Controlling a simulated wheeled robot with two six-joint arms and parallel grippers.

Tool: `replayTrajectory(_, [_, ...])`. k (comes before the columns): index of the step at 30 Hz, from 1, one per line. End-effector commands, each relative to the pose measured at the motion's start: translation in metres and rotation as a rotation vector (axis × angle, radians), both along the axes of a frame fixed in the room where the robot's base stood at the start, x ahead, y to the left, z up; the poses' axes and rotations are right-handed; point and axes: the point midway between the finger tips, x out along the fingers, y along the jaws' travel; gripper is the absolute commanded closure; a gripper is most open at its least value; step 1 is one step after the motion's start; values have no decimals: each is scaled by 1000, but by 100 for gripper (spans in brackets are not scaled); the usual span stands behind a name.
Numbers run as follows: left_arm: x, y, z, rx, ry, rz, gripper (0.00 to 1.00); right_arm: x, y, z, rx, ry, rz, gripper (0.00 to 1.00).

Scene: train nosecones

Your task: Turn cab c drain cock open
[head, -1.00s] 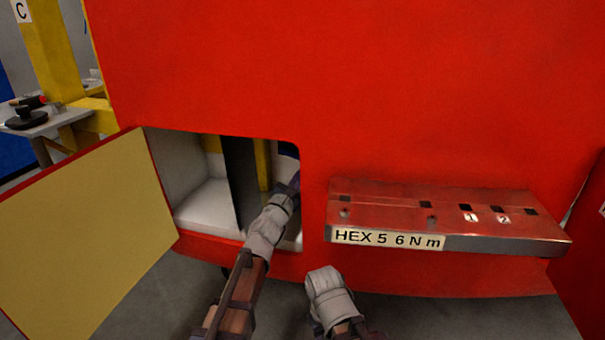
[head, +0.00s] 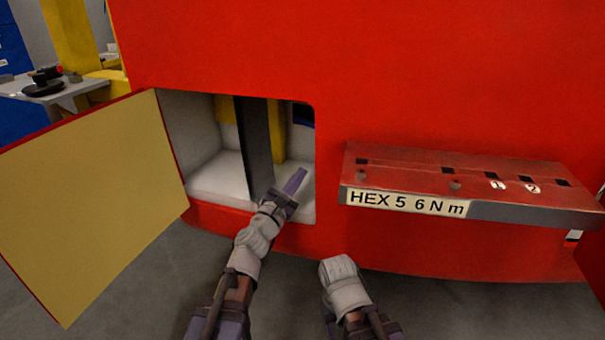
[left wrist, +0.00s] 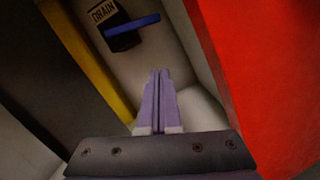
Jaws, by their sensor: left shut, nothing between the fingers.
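The drain cock shows in the left wrist view as a blue lever (left wrist: 132,25) on a black body (left wrist: 122,41), beside a DRAIN label (left wrist: 103,11). The lever lies nearly level in that picture. In the head view only a dark blue piece (head: 303,114) shows at the opening's upper right. My left gripper (head: 301,174) is shut and empty at the mouth of the opening, its purple fingers pointing inward. In the left wrist view its fingertips (left wrist: 160,74) are apart from the lever. My right arm ends in a grey wrist low in the head view; its fingers are hidden.
The red nosecone (head: 240,50) surrounds the opening. A hatch door (head: 90,200) hangs open at left. A dark upright (head: 256,145) and a yellow post (head: 276,130) stand inside. A red shelf marked HEX 5 6 N m (head: 470,178) juts out at right.

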Motion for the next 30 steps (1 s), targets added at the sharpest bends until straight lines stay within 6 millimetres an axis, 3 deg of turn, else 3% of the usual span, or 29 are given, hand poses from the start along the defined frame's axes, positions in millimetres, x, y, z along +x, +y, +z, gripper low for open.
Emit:
replayTrajectory(9, [-3,13,0,-166,56,0,100,0,0,-3,0,0,0,50])
replayTrajectory(16, [5,11,3,-176,58,0,100,0,0,0,0,0,0,50])
replayTrajectory(30, [88,-21,26,-175,59,-1,100,0,-1,23,-3,1,-4,50])
